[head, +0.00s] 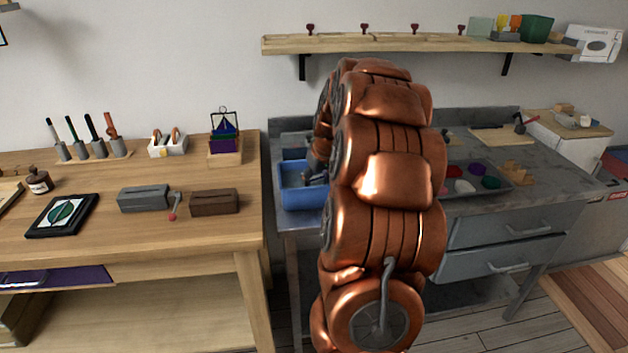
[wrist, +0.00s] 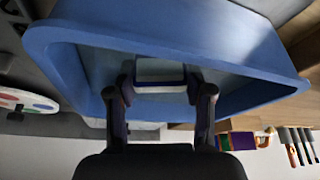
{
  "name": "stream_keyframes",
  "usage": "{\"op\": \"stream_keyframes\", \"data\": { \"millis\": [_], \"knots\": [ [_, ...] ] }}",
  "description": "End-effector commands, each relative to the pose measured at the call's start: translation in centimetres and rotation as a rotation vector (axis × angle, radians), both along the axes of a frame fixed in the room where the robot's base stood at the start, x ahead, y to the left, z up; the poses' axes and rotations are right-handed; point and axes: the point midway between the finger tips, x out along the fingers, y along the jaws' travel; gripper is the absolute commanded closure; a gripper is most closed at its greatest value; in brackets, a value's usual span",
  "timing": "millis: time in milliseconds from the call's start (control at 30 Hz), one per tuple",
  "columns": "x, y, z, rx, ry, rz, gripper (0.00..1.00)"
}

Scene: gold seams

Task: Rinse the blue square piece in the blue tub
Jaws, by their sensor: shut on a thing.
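The blue tub (head: 303,196) stands at the left end of the grey bench in the head view, partly hidden by my copper arm. In the wrist view the tub (wrist: 200,28) fills the upper part, with its rim around the fingertips. My gripper (wrist: 160,84) is shut on a flat, square-edged piece (wrist: 160,71) at its tips. The piece looks pale grey-blue there, so its exact colour is unclear. The piece is at the tub's opening; I cannot tell whether it touches the water or bottom. In the head view my gripper is mostly hidden behind the arm, at the tub.
A tray of coloured pieces (head: 503,178) lies right of my arm on the grey bench. The wooden table (head: 95,226) at left holds a boat picture stand (head: 225,148), a grey box (head: 143,198) and a brown box (head: 214,202). A shelf (head: 400,44) hangs above.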

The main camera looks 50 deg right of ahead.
Motion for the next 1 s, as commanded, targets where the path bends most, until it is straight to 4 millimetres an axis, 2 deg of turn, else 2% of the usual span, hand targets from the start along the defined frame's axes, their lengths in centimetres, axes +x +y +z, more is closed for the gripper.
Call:
{"op": "stream_keyframes", "data": {
  "millis": [1000],
  "knots": [
    [0.73, 0.99, 0.01, 0.0, 0.0, 0.0, 0.86]
  ]
}}
